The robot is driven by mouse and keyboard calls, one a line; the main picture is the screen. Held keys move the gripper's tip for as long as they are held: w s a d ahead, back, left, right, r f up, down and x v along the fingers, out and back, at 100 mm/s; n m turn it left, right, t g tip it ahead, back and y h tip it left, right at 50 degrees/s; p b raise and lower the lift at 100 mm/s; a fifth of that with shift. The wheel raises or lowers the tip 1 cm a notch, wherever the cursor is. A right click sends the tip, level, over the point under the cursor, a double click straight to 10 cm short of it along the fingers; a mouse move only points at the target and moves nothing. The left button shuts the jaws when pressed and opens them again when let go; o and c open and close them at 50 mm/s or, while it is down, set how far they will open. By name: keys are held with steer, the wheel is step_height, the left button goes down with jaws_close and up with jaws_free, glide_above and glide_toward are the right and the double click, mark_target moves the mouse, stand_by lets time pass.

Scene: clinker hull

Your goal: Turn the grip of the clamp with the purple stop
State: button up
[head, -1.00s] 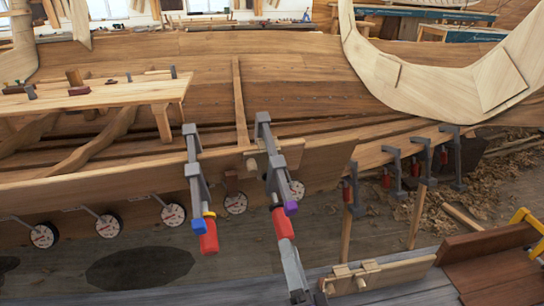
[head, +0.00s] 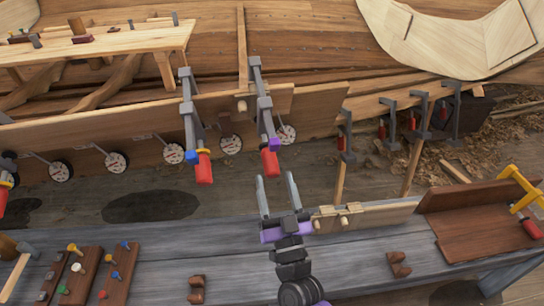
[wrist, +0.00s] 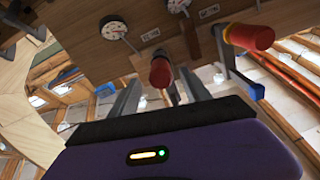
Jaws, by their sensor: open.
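The clamp with the purple stop (head: 246,144) hangs on the hull plank, its bar (head: 262,105) slanting down to a red grip (head: 270,163). In the wrist view this red grip (wrist: 161,72) shows ahead of my gripper, in line with the gap between its fingers. My gripper (head: 275,176) is open, its fingers pointing up at the lower end of that grip; I cannot tell whether they touch it. To the left hangs a similar clamp with a blue stop (head: 192,156), a yellow collar and a red grip (head: 204,169); its grip also shows in the wrist view (wrist: 250,38).
Round dials (head: 173,153) hang along the plank. More clamps (head: 388,122) hang at the right. Below is a grey bench (head: 225,245) with tool boards (head: 118,275), a wooden block with pegs (head: 365,216) and a yellow-framed tool (head: 522,190).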

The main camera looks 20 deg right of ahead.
mark_target(268, 155)
steer(key=shift+w+r+n, duration=0.1)
steer(key=shift+n, duration=0.4)
steer(key=shift+w+r, duration=0.1)
steer(key=shift+w, duration=0.15)
steer(key=shift+x, duration=3.6)
jaws_close()
